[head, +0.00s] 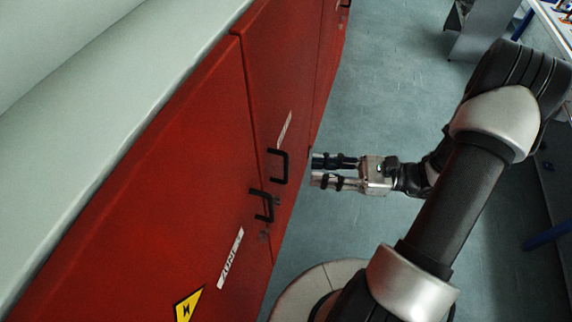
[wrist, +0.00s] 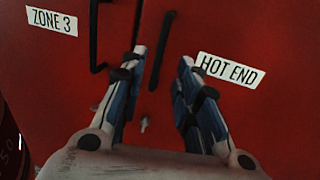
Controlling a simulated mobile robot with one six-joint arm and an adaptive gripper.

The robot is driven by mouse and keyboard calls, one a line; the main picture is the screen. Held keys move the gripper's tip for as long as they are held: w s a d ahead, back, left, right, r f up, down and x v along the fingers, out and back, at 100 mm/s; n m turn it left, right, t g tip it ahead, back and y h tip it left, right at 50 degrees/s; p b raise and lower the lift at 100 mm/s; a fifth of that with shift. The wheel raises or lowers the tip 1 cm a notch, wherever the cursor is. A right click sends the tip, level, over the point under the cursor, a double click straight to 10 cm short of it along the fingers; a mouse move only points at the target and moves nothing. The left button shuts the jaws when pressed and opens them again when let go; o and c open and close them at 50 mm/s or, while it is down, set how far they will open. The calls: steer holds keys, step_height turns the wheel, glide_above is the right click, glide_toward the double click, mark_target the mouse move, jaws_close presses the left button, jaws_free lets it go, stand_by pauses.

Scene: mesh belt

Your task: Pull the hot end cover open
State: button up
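The hot end cover (head: 285,80) is a red panel. Its white HOT END label (wrist: 231,69) reads clearly on the right in the wrist view. Its black bar handle (head: 279,166) stands upright near the seam; in the wrist view the handle (wrist: 161,50) appears between my fingertips. My gripper (head: 313,169) is open and empty, pointing at this handle with a small gap to it in the head view. The gripper also shows in the wrist view (wrist: 164,55), fingers apart on either side of the handle. The cover looks shut.
The neighbouring red cover (head: 150,200) has a ZONE 3 label (wrist: 51,20) and its own black handle (head: 262,204) close by. A small metal fitting (wrist: 144,123) shows below the handles. The grey floor (head: 385,70) beside the covers is clear.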

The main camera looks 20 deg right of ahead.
mark_target(286, 180)
steer(key=x, duration=0.8)
steer(key=shift+w+a, duration=0.15)
steer(key=shift+a, duration=0.2)
steer(key=shift+c, duration=0.5)
jaws_close()
